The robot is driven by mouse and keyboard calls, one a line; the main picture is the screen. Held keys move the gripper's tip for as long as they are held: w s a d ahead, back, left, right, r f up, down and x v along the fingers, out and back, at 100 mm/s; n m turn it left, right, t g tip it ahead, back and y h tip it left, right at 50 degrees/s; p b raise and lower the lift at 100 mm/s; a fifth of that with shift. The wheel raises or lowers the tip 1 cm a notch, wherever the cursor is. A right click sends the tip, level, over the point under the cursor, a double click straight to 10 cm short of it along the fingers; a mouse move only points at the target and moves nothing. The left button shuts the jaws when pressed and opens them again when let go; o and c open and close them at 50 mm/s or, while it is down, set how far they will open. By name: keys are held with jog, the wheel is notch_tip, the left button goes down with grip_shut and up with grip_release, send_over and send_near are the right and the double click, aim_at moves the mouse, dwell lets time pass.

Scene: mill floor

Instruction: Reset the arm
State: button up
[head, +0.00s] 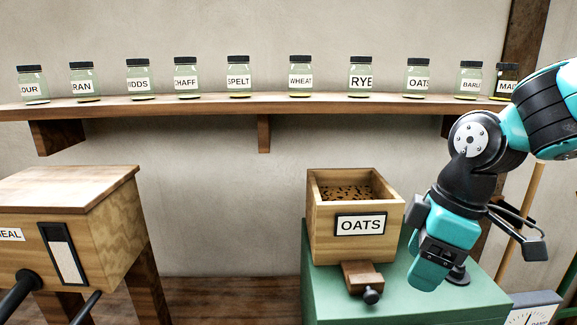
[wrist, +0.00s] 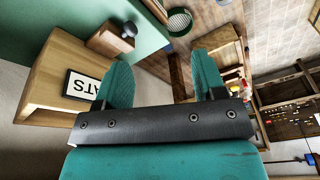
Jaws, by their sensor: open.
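My arm reaches in from the right of the head view and bends down. My gripper (head: 430,272) hangs over the green stand, just right of the wooden oats bin (head: 322,247). In the wrist view, the two teal fingers of my gripper (wrist: 163,76) are apart with nothing between them. The oats bin also shows in the wrist view (wrist: 62,58), turned on its side, left of the fingers. It is open on top with brown grain inside, and a small wooden outlet (head: 360,277) with a dark knob sticks out at its front.
The green stand (head: 335,305) carries the bin. A shelf (head: 215,106) with several labelled jars runs along the wall. A wooden meal chest (head: 105,225) stands at left. A dial scale (head: 535,308) is at lower right. A round sieve (wrist: 178,22) shows in the wrist view.

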jog(key=s+a+f+m+b, duration=0.2)
jog(key=s+m, duration=0.1)
jog(key=s, duration=0.3)
jog(key=s+a+f+m+y+b, duration=0.1)
jog(key=s+a+f+m+b, duration=0.1)
jog(key=s, duration=0.5)
jog(key=shift+s+a+f+m+g, duration=0.15)
jog(key=shift+f+m+g, duration=0.15)
jog(key=shift+f+m, duration=0.4)
